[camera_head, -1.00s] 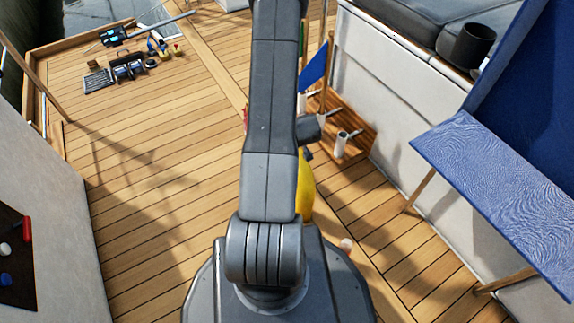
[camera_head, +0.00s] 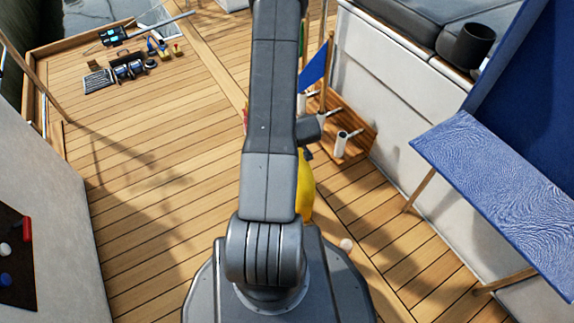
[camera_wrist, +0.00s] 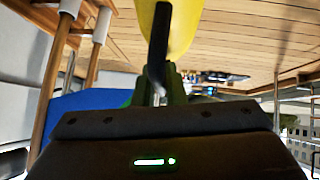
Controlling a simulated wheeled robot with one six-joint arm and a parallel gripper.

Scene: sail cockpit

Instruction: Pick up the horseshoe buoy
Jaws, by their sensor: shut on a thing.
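The yellow horseshoe buoy (camera_head: 306,190) shows partly in the head view, mostly hidden behind my arm. In the wrist view the buoy (camera_wrist: 182,28) hangs at the top of the picture, with a dark strap or handle (camera_wrist: 158,45) in front of it. My gripper (camera_wrist: 160,82), with green fingers, is shut on the buoy at this dark part. The exact contact between the fingers is hard to see. My gripper is hidden behind my arm in the head view.
A wooden rack with white cylinders (camera_head: 341,143) and a blue flag (camera_head: 315,68) stands against the white cockpit side. A blue-topped table (camera_head: 500,190) is at right. Tools and boxes (camera_head: 128,68) lie far left. The plank deck (camera_head: 165,165) left of my arm is clear.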

